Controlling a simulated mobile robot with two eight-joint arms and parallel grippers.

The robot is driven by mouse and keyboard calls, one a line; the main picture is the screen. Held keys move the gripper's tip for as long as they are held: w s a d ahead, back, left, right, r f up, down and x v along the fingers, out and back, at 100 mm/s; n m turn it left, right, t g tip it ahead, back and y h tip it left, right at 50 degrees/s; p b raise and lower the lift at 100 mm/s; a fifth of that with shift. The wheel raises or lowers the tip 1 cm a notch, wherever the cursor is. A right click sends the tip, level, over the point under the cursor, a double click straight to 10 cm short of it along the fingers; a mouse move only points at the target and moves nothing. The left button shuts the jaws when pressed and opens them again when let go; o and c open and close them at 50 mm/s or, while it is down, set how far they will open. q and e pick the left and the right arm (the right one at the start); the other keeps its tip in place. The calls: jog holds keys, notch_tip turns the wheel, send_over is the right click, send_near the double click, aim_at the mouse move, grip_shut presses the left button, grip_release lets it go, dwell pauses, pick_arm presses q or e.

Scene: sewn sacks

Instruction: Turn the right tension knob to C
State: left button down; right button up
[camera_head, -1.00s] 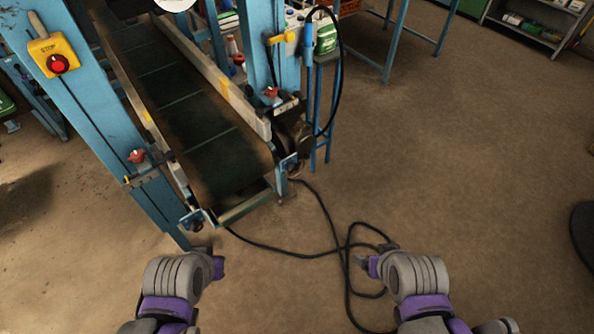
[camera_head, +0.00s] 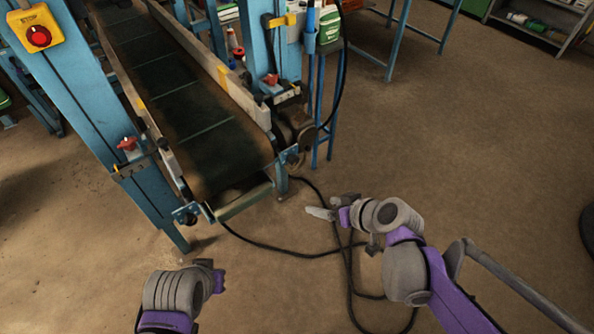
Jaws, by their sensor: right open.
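The right tension knob (camera_head: 271,79) is a small red knob on the blue post at the right side of the conveyor. Its markings are too small to read. A similar red knob (camera_head: 127,143) is on the left blue post. My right gripper (camera_head: 331,207) is open and empty, below and to the right of the right knob, in front of the conveyor's near end and well apart from it. My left gripper (camera_head: 215,275) is at the lower left, in front of the left post; its fingers are mostly hidden and nothing shows in it.
The conveyor belt (camera_head: 205,130) runs away between the blue posts. A yellow box with a red stop button (camera_head: 36,33) is on the left post. A black cable (camera_head: 285,248) lies on the floor beneath my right gripper. A blue stand (camera_head: 322,110) is right of the conveyor.

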jog(key=w+a+f+n+t+y+b, duration=0.1)
jog(key=w+a+f+y+b, duration=0.2)
jog(key=w, duration=0.4)
jog(key=n+t+y+b, duration=0.1)
jog(key=n+t+b, duration=0.1)
jog(key=t+b, duration=0.45)
send_near(296, 162)
pick_arm(q)
notch_tip(296, 162, down, 13)
jog(key=b, duration=0.1)
jog(key=shift+f+g, duration=0.15)
jog(key=shift+g, duration=0.15)
pick_arm(e)
jog(key=x, duration=0.9)
jog(key=shift+w+a+f, duration=0.15)
jog(key=shift+w, duration=0.05)
pick_arm(q)
jog(key=shift+w, duration=0.1)
pick_arm(e)
grip_shut()
